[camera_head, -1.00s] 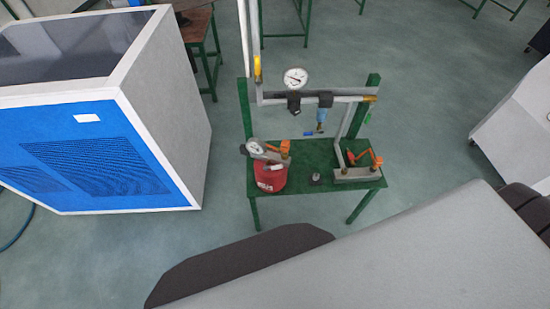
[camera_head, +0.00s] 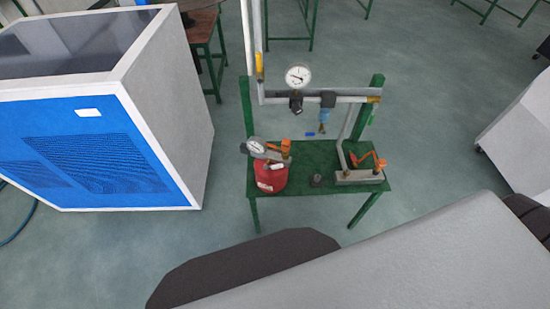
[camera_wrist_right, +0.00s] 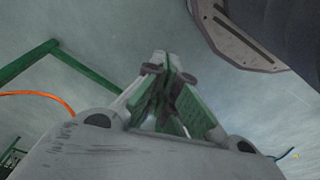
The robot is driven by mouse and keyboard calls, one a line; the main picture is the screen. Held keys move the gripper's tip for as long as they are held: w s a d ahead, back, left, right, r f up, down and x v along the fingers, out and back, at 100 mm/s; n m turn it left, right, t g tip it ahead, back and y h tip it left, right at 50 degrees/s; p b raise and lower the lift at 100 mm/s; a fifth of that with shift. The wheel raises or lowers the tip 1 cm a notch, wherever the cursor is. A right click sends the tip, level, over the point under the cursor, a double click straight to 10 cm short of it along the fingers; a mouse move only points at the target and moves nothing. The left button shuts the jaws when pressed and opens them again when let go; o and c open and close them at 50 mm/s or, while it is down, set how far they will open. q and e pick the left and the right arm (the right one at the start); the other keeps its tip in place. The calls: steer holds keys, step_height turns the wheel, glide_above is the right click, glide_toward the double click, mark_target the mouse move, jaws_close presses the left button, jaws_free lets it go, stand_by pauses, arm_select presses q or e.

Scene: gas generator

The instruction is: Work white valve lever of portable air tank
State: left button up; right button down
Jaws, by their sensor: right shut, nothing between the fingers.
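The portable air tank (camera_head: 271,180) is a small red tank at the left end of the green table (camera_head: 318,188) in the head view. A round gauge (camera_head: 256,146) and an orange fitting (camera_head: 285,146) sit on its top. A small white part (camera_head: 275,166) shows near its top, too small to tell if it is the valve lever. My right gripper (camera_wrist_right: 166,62) shows in the right wrist view with its fingers together and nothing between them. It is apart from the tank, which does not show in that view. My left gripper is not in view.
A pipe frame with a pressure gauge (camera_head: 298,76) rises behind the table. A grey block with an orange handle (camera_head: 366,160) stands at the table's right. A blue and white cabinet (camera_head: 165,105) stands to the left. My arm covers the lower right foreground.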

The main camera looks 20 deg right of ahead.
steer(key=w+a+r+n+t+y+b, duration=0.1)
steer(key=w+a+r+n+y, duration=0.15)
steer(key=w+r, duration=0.7)
steer(key=w+a+r+n+t+y+b, duration=0.1)
steer(key=w+a+r, duration=0.25)
steer(key=r, duration=1.35)
steer(key=w+a+r+n+t+y+b, duration=0.15)
steer(key=w+a+r, duration=0.3)
steer(key=r, duration=0.95)
steer(key=w+d+r+n+g, duration=0.1)
steer(key=w+d+r, duration=0.7)
steer(key=shift+r+g+y, duration=0.35)
steer(key=shift+r+y, duration=0.05)
steer(key=shift+f, duration=0.1)
glide_above(274, 167)
steer(key=w+a, duration=0.1)
steer(key=w, duration=0.3)
steer(key=shift+f, duration=4.05)
steer(key=shift+s+d+f+p, duration=0.25)
steer(key=shift+s+d+f, duration=0.15)
steer(key=shift+s+f, duration=0.35)
steer(key=shift+s+d+f+p, duration=0.2)
steer(key=shift+s+d+f, duration=0.2)
steer(key=shift+s+f, duration=0.3)
steer(key=shift+a, duration=0.1)
